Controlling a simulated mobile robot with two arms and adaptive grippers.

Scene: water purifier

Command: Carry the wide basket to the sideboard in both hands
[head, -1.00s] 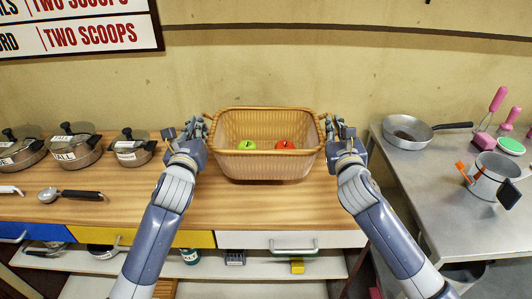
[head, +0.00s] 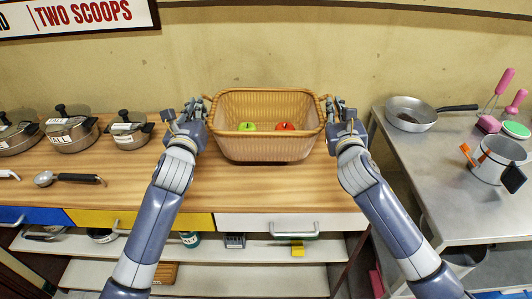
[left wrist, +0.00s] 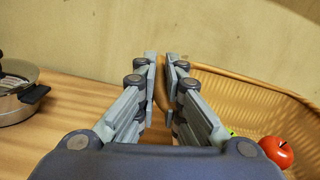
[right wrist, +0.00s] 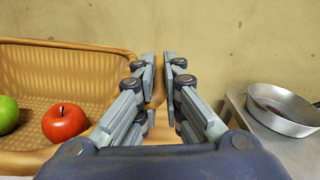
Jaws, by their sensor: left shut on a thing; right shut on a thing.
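The wide basket (head: 266,147) is tan and woven, with a green apple (head: 247,126) and a red apple (head: 285,126) inside. It is upright over the wooden sideboard (head: 190,190); I cannot tell whether its base touches the top. My left gripper (head: 200,103) is shut on the basket's left handle, which shows between the fingers in the left wrist view (left wrist: 161,90). My right gripper (head: 334,103) is shut on the right handle, also between the fingers in the right wrist view (right wrist: 158,85).
Several lidded pots (head: 72,130) and a ladle (head: 65,179) are on the sideboard's left. At right, a metal table (head: 440,165) holds a frying pan (head: 412,112) and a small pot (head: 495,160). Bare wood lies in front of the basket.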

